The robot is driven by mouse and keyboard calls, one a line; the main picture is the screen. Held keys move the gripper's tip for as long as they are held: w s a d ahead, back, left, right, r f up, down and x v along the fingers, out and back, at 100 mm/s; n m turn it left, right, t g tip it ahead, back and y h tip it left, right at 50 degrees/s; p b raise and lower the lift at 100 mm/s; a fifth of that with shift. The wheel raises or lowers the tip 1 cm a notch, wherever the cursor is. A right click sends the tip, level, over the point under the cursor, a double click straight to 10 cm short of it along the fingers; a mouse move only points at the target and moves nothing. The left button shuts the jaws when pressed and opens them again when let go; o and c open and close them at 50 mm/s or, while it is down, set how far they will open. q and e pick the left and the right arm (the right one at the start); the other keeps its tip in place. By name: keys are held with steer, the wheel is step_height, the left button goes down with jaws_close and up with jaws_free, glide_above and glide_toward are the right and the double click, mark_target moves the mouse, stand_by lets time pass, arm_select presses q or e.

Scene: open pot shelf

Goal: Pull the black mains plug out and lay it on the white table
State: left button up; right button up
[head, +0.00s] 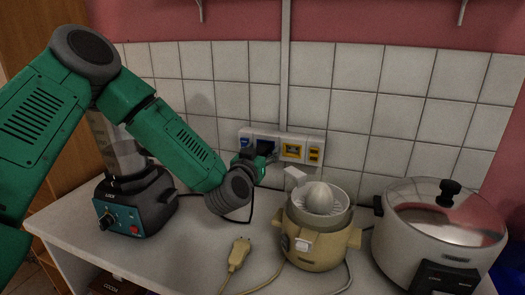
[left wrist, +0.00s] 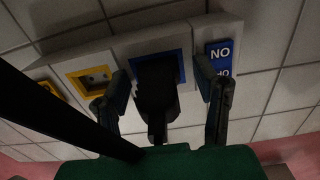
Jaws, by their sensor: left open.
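The black mains plug (left wrist: 157,88) sits in the blue-framed socket of the wall strip, seen in the left wrist view. My left gripper (left wrist: 163,78) is open, with one finger on each side of the plug and gaps visible between fingers and plug. In the head view my left gripper (head: 264,162) is at the wall strip and hides most of the plug. A dark cable (head: 251,206) hangs below the gripper. The white table (head: 195,258) lies beneath. My right gripper is not in view.
A blender (head: 135,205) stands left, a beige juicer (head: 318,230) right of centre, and a rice cooker (head: 440,235) far right. A beige plug (head: 239,252) lies on the table. A yellow-framed socket (head: 292,150) is beside the blue one. Bare table shows between blender and beige plug.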

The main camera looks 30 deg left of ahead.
arm_select(q)
steer(key=shift+d, duration=0.1)
stand_by(0.7)
steer(key=shift+c, duration=0.4)
jaws_close()
steer(key=shift+s, duration=0.1)
steer(key=shift+p+v, duration=0.6)
steer(key=shift+v, duration=2.25)
